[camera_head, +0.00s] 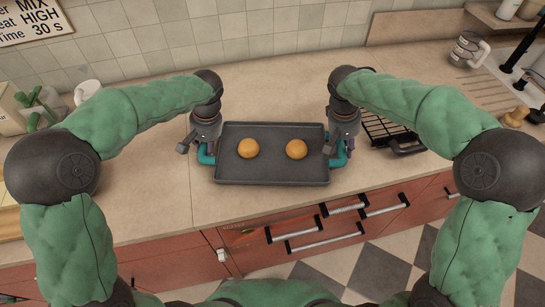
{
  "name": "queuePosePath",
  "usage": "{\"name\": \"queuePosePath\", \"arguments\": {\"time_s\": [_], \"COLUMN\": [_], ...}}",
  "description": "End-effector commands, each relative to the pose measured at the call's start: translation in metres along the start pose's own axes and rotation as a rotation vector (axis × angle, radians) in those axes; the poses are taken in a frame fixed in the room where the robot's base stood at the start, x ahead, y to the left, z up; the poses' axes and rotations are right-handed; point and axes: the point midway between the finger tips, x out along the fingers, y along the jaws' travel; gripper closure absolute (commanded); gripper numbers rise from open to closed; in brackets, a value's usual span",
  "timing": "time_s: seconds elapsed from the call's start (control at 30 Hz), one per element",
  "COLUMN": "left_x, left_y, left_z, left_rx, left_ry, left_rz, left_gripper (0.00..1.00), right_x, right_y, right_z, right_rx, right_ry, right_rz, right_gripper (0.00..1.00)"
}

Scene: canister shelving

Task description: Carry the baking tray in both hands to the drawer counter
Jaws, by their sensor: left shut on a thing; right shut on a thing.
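The dark grey baking tray (272,172) is in the middle of the head camera view, over the beige counter with red drawers (310,235). Two round golden buns (248,148) and (296,149) sit apart on it. Teal handles show at the tray's left and right ends. My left gripper (205,150) is shut on the left handle. My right gripper (337,150) is shut on the right handle. The tray looks level. I cannot tell whether it rests on the counter or is held just above it. The fingertips are partly hidden around the handles.
A black wire rack (390,130) lies just right of my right gripper. A striped mug (468,48) and a sink area are at the far right. A white mug (88,92) and a green item stand at the left. The counter behind the tray is clear.

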Motion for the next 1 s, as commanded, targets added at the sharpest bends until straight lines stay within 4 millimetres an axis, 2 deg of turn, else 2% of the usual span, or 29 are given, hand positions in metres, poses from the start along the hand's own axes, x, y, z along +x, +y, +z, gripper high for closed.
{"name": "queuePosePath", "arguments": {"time_s": [0.17, 0.2, 0.27, 0.67, 0.83, 1.0], "left_x": [0.009, 0.009, 0.008, 0.005, -0.015, -0.049], "left_y": [0.001, 0.002, 0.001, 0.002, 0.002, 0.002], "left_z": [0.0, 0.0, 0.0, 0.0, -0.001, -0.001], "left_rx": [-0.001, 0.0, 0.0, 0.0, 0.0, 0.0], "left_ry": [0.001, 0.0, 0.0, 0.001, 0.003, 0.005], "left_rz": [0.0, -0.001, 0.0, 0.0, 0.0, 0.001], "left_gripper": [1.0, 0.58, 0.41, 0.4, 0.4, 0.4], "right_x": [0.009, 0.009, 0.008, 0.008, 0.008, 0.008], "right_y": [-0.001, -0.002, -0.001, -0.002, -0.002, -0.002], "right_z": [0.0, 0.0, 0.0, 0.0, 0.0, 0.0], "right_rx": [0.001, 0.0, 0.0, 0.0, 0.0, 0.0], "right_ry": [0.001, 0.0, 0.0, 0.0, 0.0, 0.0], "right_rz": [0.0, 0.0, 0.0, 0.0, 0.0, 0.0], "right_gripper": [1.0, 0.58, 0.41, 0.4, 0.4, 0.4]}}
